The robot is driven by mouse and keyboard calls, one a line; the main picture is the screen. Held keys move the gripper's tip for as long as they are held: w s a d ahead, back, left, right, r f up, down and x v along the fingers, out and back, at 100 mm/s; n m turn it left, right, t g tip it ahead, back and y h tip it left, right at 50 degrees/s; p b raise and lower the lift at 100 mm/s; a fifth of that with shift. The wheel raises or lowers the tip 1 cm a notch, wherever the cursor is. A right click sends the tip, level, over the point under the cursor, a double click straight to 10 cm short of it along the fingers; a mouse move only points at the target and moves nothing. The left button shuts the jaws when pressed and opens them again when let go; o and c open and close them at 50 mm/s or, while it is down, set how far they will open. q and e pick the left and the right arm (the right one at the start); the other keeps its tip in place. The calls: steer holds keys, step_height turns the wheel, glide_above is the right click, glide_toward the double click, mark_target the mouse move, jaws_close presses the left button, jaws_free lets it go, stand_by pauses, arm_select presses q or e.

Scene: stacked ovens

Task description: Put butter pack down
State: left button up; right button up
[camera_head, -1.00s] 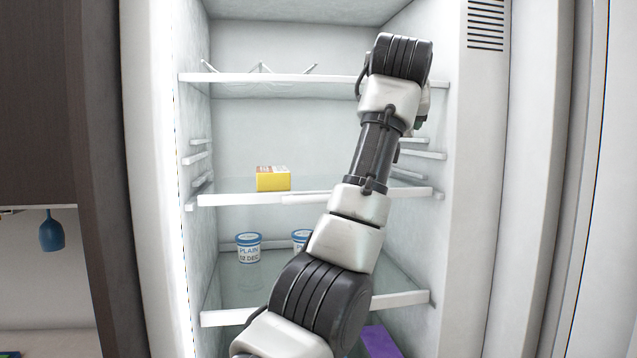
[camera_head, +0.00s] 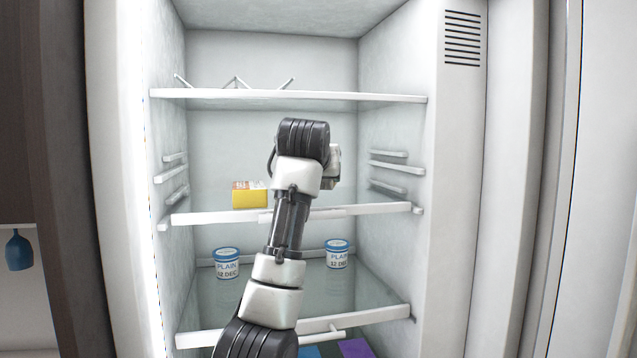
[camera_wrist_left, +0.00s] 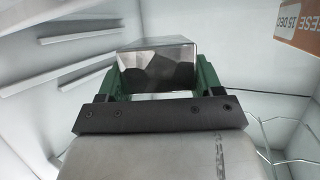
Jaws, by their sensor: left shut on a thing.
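The butter pack (camera_wrist_left: 158,66) shows in the left wrist view as a shiny silver block. My left gripper (camera_wrist_left: 160,78) is shut on it, with a green finger on each side. In the head view my left arm reaches into the open fridge, and its wrist is above the front edge of the middle shelf (camera_head: 190,218). I cannot tell whether the pack touches the shelf. My right gripper is not in view.
A yellow box (camera_head: 249,198) stands on the middle shelf, left of my wrist. A wire rack (camera_head: 236,83) is on the top shelf. The middle shelf's right side looks free.

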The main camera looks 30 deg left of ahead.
arm_select(q)
step_height(320, 180, down, 3)
steer(key=shift+w+a+r, duration=0.1)
steer(key=shift+r, duration=0.05)
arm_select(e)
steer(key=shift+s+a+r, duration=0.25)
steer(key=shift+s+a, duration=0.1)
arm_select(q)
steer(key=o, duration=1.1)
steer(key=shift+c, duration=0.2)
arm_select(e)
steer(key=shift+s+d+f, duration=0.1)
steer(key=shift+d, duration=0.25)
